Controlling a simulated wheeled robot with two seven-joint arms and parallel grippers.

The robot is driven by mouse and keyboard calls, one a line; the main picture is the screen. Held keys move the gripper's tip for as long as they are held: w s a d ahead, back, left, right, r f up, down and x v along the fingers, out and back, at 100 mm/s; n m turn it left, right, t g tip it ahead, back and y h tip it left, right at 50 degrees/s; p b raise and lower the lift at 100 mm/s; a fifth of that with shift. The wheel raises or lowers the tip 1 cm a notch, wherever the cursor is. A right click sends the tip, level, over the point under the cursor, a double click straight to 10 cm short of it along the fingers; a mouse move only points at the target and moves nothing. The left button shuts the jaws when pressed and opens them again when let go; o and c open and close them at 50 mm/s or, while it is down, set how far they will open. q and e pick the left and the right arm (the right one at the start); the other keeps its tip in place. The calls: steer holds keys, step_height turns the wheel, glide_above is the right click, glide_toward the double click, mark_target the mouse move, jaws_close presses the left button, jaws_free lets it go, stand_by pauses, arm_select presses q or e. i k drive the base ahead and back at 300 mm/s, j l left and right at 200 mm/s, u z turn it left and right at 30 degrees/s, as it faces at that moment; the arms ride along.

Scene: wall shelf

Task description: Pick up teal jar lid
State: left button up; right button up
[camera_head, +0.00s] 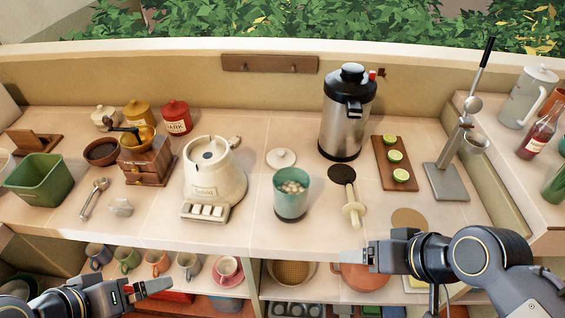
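An open teal jar (291,204) stands upright near the middle of the counter, with pale round pieces showing inside. A cream-white round lid (281,159) with a small knob lies flat on the counter just behind the jar, apart from it. No teal-coloured lid shows. My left gripper (153,286) is at the lower left, in front of the lower shelf and far from the lid. My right gripper (352,253) is at the counter's front edge, right of the jar and well short of the lid. Neither visibly holds anything; their finger gaps are unclear.
A cream blender base (213,177) stands left of the jar. A steel urn (346,120) and a wooden-handled tool (351,212) stand and lie to its right. A board with limes (397,167) is farther right. Cups (157,263) fill the shelf below.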

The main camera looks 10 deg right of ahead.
mark_target(277, 158)
steer(key=i+j, duration=0.15)
steer(key=j, duration=0.2)
steer(key=i+j, duration=0.15)
steer(key=j, duration=0.15)
steer(key=i+j+u, duration=0.1)
steer(key=j, duration=0.25)
steer(key=i+j, duration=0.2)
steer(key=j+u, duration=0.05)
steer(key=j, duration=0.05)
